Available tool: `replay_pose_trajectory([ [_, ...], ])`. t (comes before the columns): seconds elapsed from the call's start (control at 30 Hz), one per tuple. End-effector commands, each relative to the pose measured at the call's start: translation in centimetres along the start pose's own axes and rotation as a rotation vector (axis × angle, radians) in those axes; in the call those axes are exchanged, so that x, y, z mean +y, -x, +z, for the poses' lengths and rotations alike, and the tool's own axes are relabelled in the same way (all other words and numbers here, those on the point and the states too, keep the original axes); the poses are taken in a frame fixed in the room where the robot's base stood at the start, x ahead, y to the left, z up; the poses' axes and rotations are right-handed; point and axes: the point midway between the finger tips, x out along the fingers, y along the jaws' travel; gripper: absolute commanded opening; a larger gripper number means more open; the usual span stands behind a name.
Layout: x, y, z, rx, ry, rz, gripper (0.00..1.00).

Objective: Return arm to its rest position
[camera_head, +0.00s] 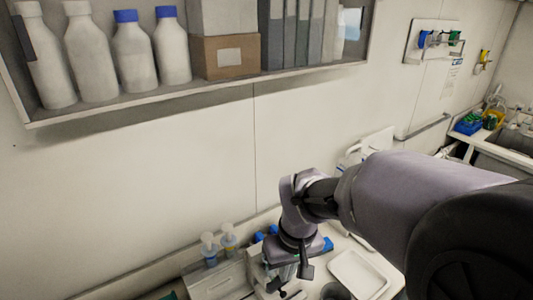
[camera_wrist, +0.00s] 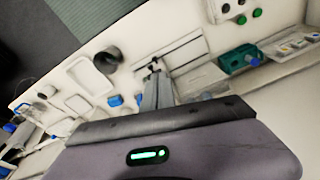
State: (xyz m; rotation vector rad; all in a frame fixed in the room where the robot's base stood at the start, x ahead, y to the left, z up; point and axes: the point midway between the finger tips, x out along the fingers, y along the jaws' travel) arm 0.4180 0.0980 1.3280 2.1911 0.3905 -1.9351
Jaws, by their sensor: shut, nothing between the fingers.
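My arm (camera_head: 420,195) reaches from the lower right of the head view toward the bench, with its wrist bent down near the bottom centre. My gripper (camera_head: 292,284) hangs low over the bench, left of a white tray (camera_head: 360,276). In the wrist view its narrow fingers (camera_wrist: 154,72) are together with nothing seen between them. The exact gap between the fingertips and the bench is hard to judge.
A wall shelf (camera_head: 200,96) with white bottles, a brown box and grey binders hangs above left. Pump bottles (camera_head: 210,250) stand left of my gripper. A dark round container (camera_head: 335,292) is near it. A sink (camera_head: 495,148) lies far right. The wall between shelf and bench is bare.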

Motion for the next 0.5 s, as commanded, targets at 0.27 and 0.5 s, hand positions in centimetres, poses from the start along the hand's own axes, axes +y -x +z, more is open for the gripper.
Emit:
replay_pose_trajectory([
  [0.27, 1.5, -6.8, 7.7, 0.171, -0.297, -0.031, 0.0],
  [0.5, 1.5, -14.7, 16.3, 0.348, -0.604, -0.092, 0.0],
])
